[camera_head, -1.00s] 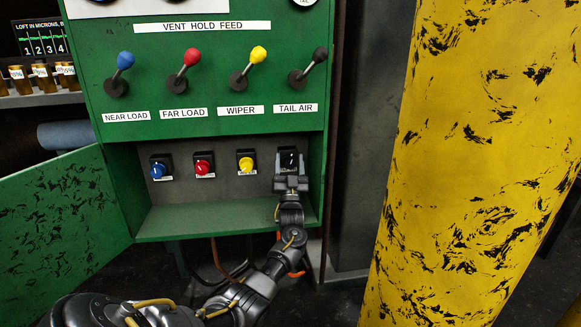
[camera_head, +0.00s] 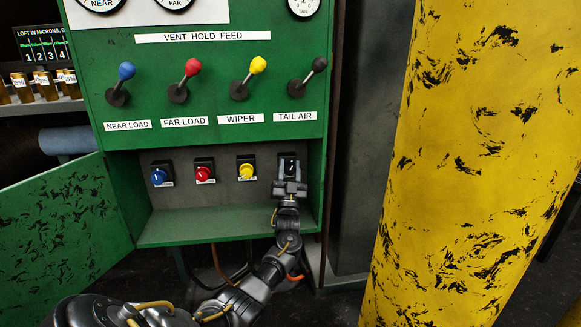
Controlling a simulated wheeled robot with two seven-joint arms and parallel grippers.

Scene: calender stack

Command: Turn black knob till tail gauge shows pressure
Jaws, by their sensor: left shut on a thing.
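The black knob (camera_head: 288,162) is the rightmost in a row of knobs on the back wall of the cabinet's open lower recess. My left gripper (camera_head: 289,174) is at it, shut on it, and hides much of it. The tail gauge (camera_head: 302,8) is at the top edge, right of centre; only its lower part shows, and its needle cannot be read. My right gripper does not show.
Blue (camera_head: 159,175), red (camera_head: 204,173) and yellow (camera_head: 246,171) knobs sit left of the black one. Several levers stand above, including the black tail air lever (camera_head: 317,66). The green door (camera_head: 65,210) hangs open left. A chipped yellow column (camera_head: 465,170) stands close on the right.

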